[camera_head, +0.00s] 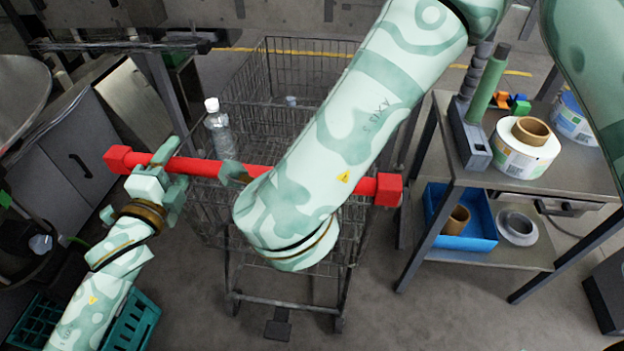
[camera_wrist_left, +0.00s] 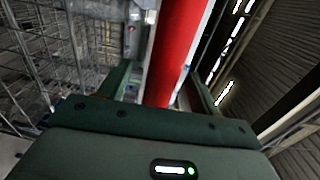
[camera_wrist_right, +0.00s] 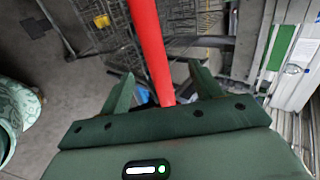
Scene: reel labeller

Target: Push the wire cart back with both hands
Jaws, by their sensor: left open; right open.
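The wire cart (camera_head: 255,90) stands in front of me, a grey wire basket on a frame with a red push handle (camera_head: 205,168) across its near side. My left gripper (camera_head: 168,168) is open at the left part of the handle. In the left wrist view, the handle (camera_wrist_left: 180,45) runs between the open fingers (camera_wrist_left: 160,80). My right gripper (camera_head: 238,174) is open at the handle, partly hidden behind my right arm. In the right wrist view, the handle (camera_wrist_right: 152,50) lies between its open fingers (camera_wrist_right: 160,82). My right arm also covers part of the basket.
A clear bottle (camera_head: 221,138) with a white cap shows at the basket's left. A metal workbench (camera_head: 560,184) at right holds a label reel (camera_head: 520,160), with a blue bin (camera_head: 462,237) on its lower shelf. A teal crate (camera_head: 135,322) is at lower left.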

